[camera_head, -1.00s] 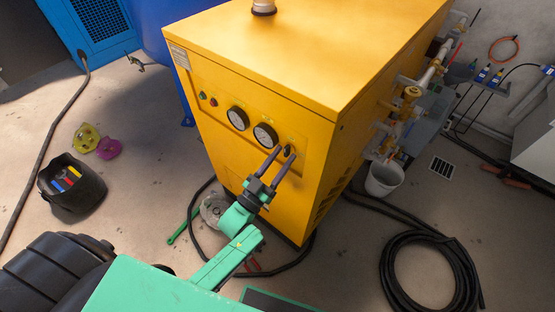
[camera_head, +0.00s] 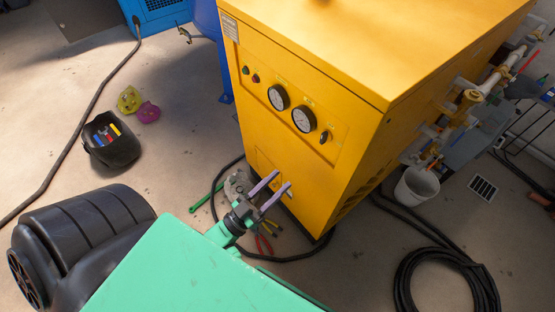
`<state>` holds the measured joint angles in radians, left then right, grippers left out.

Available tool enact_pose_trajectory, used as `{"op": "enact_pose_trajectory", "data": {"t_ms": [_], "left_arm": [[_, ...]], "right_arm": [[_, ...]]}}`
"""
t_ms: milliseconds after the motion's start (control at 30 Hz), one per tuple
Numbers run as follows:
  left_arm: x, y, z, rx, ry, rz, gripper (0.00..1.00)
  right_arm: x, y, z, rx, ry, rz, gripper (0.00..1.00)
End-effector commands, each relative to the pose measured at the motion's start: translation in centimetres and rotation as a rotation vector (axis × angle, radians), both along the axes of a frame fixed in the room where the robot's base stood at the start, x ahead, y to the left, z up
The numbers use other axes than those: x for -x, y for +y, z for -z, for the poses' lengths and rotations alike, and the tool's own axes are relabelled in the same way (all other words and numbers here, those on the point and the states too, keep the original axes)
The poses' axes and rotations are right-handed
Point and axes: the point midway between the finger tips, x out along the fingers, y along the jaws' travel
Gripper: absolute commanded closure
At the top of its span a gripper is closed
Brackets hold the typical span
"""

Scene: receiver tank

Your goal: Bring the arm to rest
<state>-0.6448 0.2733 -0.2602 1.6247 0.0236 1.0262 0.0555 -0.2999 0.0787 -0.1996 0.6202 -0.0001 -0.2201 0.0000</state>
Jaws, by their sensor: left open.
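My left gripper (camera_head: 277,189) is open and empty, with its two fingers apart. It is low in front of the yellow cabinet (camera_head: 290,150), below the panel with two round gauges (camera_head: 291,109). A small black switch (camera_head: 325,137) sits on the panel to the right of the gauges, clear of the fingers. My green arm reaches in from the bottom of the view. My right gripper is not in view.
A black bucket (camera_head: 111,140) with coloured items stands at the left, near yellow and magenta pieces (camera_head: 148,112). Red-handled pliers (camera_head: 264,243) and a hose lie by the cabinet's base. A white bucket (camera_head: 416,186) and a coiled black hose (camera_head: 447,283) are at the right.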

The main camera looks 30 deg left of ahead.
Motion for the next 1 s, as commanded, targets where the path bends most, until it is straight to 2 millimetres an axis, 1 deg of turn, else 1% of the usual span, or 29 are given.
{"op": "enact_pose_trajectory", "data": {"t_ms": [233, 267, 333, 367, 433, 467, 500, 533, 567, 600, 667, 700, 733, 767, 800, 900, 933, 1000], "left_arm": [[-0.1, 0.0, 0.1, -0.001, 0.004, -0.001, 0.55], [-0.1, 0.0, 0.4, -0.006, 0.014, -0.002, 0.55], [-0.5, 0.2, 2.2, -0.033, 0.077, -0.012, 0.55], [-0.7, 0.4, 3.5, -0.052, 0.124, -0.02, 0.55], [-1.0, 1.0, 8.3, -0.116, 0.286, -0.044, 0.55], [-0.9, 1.4, 10.8, -0.148, 0.373, -0.056, 0.55], [-0.3, 2.1, 14.4, -0.195, 0.499, -0.072, 0.55], [0.3, 2.6, 17.1, -0.23, 0.598, -0.084, 0.55], [1.3, 3.2, 19.8, -0.264, 0.697, -0.094, 0.55], [2.8, 4.0, 23.1, -0.307, 0.829, -0.107, 0.55], [6.0, 5.2, 27.7, -0.37, 1.032, -0.121, 0.55], [8.6, 5.9, 30.4, -0.408, 1.168, -0.126, 0.55], [10.7, 6.4, 32.1, -0.434, 1.266, -0.129, 0.55], [12.8, 6.9, 33.5, -0.46, 1.361, -0.13, 0.55], [15.5, 7.4, 34.9, -0.489, 1.475, -0.128, 0.55], [20.8, 8.1, 36.8, -0.543, 1.685, -0.119, 0.55], [21.8, 8.3, 37.1, -0.553, 1.724, -0.116, 0.55], [23.2, 8.4, 37.4, -0.566, 1.776, -0.112, 0.55]], "right_arm": [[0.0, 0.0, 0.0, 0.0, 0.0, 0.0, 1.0], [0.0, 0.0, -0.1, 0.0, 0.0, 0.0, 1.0], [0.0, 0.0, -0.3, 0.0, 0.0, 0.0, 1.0], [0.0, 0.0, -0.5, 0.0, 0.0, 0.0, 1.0], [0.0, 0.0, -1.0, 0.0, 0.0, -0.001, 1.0], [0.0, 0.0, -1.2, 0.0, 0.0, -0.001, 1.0], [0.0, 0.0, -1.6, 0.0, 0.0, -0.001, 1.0], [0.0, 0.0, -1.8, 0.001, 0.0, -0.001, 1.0], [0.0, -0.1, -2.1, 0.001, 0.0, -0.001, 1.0], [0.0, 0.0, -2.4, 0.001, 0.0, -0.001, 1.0], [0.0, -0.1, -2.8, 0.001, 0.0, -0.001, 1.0], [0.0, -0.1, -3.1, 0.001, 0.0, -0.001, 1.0], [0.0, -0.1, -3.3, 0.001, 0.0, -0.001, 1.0], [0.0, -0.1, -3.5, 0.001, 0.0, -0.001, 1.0], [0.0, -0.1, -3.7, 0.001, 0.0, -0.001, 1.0], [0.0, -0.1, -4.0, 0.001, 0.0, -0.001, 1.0], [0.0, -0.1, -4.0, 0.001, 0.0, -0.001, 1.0], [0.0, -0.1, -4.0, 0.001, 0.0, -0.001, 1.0]]}}
